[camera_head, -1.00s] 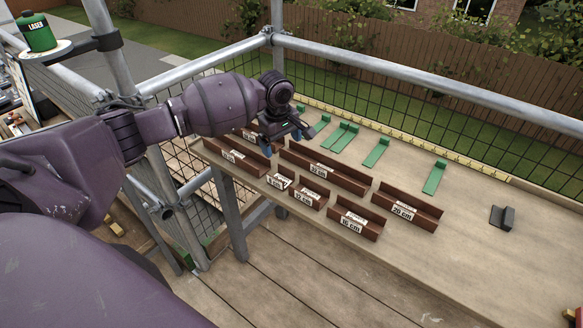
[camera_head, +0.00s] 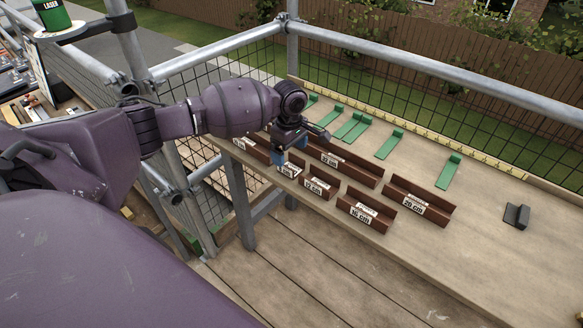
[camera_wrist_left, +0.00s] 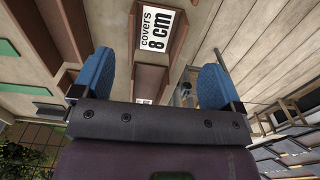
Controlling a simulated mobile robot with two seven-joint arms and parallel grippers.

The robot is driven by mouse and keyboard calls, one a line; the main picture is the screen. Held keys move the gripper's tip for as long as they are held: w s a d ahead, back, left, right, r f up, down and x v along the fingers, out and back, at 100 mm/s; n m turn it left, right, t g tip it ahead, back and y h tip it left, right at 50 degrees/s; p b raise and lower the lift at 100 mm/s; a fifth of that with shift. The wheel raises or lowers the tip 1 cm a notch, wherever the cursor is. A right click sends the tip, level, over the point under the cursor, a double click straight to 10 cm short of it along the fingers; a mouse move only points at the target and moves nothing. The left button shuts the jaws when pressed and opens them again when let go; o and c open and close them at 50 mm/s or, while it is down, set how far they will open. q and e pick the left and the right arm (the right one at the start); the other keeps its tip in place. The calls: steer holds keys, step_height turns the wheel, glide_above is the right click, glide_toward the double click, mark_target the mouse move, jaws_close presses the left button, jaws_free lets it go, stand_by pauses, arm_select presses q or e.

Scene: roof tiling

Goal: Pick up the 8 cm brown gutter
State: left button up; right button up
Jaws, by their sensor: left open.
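The 8 cm brown gutter (camera_head: 290,170) is a short trough in the front row on the bench. The gripper partly covers it in the head view. In the left wrist view its white "covers 8 cm" label (camera_wrist_left: 160,30) shows at the top, ahead of the fingers. My left gripper (camera_head: 292,150) is open, with blue fingertips apart, and hangs above the left end of the gutter row. In the wrist view the fingers (camera_wrist_left: 155,82) frame another brown surface whose label is mostly hidden. No contact with the gutter is visible. My right gripper is not in view.
Other labelled brown gutters stand close by, including the 12 cm one (camera_head: 320,186), the 16 cm one (camera_head: 367,212) and the 20 cm one (camera_head: 418,200). Green brackets (camera_head: 390,144) lie behind. A dark grey piece (camera_head: 517,216) lies right. Scaffold rails (camera_head: 430,70) border the bench.

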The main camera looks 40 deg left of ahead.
mark_target(291, 161)
arm_select(q)
steer(key=f, duration=0.3)
steer(key=f+b, duration=0.1)
steer(key=shift+w+f, duration=0.25)
steer(key=shift+f, duration=0.15)
steer(key=shift+r, duration=0.1)
steer(key=c, duration=1)
